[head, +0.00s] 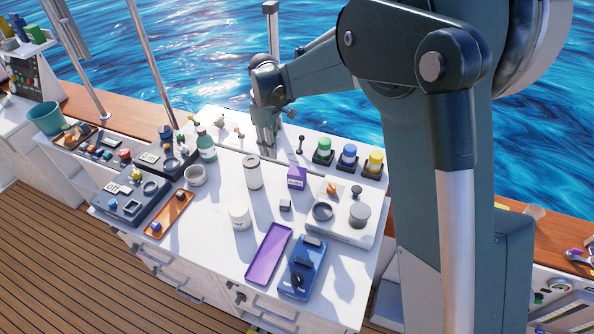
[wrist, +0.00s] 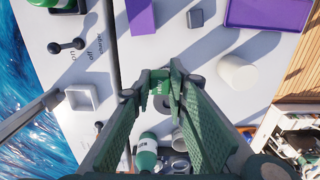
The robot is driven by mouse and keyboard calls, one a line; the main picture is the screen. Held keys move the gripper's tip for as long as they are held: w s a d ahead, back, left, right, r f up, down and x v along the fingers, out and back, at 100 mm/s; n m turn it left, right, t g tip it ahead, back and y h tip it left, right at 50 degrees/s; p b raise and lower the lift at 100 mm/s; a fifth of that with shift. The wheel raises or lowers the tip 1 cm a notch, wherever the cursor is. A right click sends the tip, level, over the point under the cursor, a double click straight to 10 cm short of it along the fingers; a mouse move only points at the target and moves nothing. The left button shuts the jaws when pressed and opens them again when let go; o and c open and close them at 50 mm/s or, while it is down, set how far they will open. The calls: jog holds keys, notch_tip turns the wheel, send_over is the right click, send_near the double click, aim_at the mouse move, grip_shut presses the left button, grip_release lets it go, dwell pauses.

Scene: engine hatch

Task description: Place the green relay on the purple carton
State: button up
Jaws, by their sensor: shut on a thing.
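My gripper (head: 267,145) hangs over the back part of the white table, behind and left of the purple carton in the head view. In the wrist view the fingers of my gripper (wrist: 161,88) are shut on the green relay (wrist: 160,82), a small green block at their tips. I cannot make out the relay in the head view. The purple carton (head: 297,177) stands upright on the table; it also shows at the top of the wrist view (wrist: 140,15), apart from my gripper. Its top looks bare.
A light can (head: 254,173) and a green bottle (head: 206,148) stand near my gripper. Green, blue and yellow jars (head: 349,155) stand right. A grey block (head: 285,205), white cylinder (head: 239,217), purple tray (head: 268,254) and white panel (head: 335,232) lie nearer the front.

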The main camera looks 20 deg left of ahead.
jog(key=r, duration=0.2)
send_over(298, 171)
jog(key=shift+f, duration=0.25)
jog(key=shift+f+p, duration=0.4)
jog(key=shift+f, duration=2.75)
jog(key=shift+f, duration=0.1)
jog(key=shift+f, duration=1.75)
jog(key=shift+f, duration=0.25)
jog(key=o, duration=0.9)
jog(key=shift+c, duration=0.2)
